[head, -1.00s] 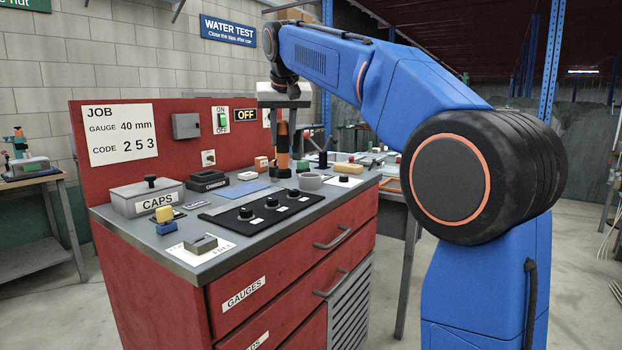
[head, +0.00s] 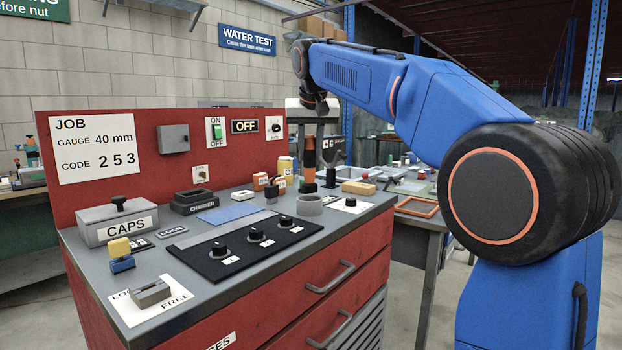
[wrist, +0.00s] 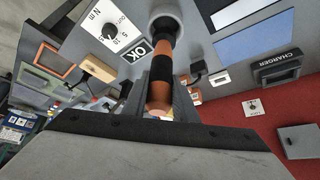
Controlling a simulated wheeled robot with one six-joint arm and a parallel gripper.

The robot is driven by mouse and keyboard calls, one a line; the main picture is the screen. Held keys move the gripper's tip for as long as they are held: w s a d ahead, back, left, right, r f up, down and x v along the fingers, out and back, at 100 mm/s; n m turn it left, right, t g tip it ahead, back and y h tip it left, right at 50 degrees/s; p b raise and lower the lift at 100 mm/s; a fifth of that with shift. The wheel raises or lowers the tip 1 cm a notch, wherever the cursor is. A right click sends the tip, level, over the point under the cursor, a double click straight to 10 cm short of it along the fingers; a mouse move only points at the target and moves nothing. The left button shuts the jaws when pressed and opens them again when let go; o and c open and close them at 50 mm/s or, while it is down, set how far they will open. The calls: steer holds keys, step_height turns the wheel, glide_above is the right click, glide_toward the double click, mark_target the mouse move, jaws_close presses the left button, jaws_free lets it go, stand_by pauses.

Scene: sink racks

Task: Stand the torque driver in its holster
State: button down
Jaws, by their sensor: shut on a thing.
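The torque driver (head: 309,158), orange with black bands, hangs roughly upright in my gripper (head: 310,138) over the bench. In the wrist view, the driver (wrist: 163,70) runs from my gripper (wrist: 160,92) toward the top, its black lower end overlapping a grey round cup (wrist: 180,13). This cup looks like the holster. In the head view the open-topped cup (head: 309,206) stands on the bench, just below and in front of the driver's lower end. The driver's lower end appears above the cup's rim; I cannot tell exactly how well it is lined up.
A white dial plate (head: 350,205) is right of the cup. A black upright cylinder (head: 331,177) and a tan block (head: 358,188) are close by. A black knob panel (head: 250,250) lies in front left; the red back panel (head: 95,190) and charger (head: 195,203) stand behind.

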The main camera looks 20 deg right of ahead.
mark_target(309, 170)
steer(key=shift+f, duration=2.8)
steer(key=shift+f, duration=0.1)
steer(key=c, duration=1.4)
jaws_free()
steer(key=shift+c, duration=0.2)
steer(key=v, duration=1.2)
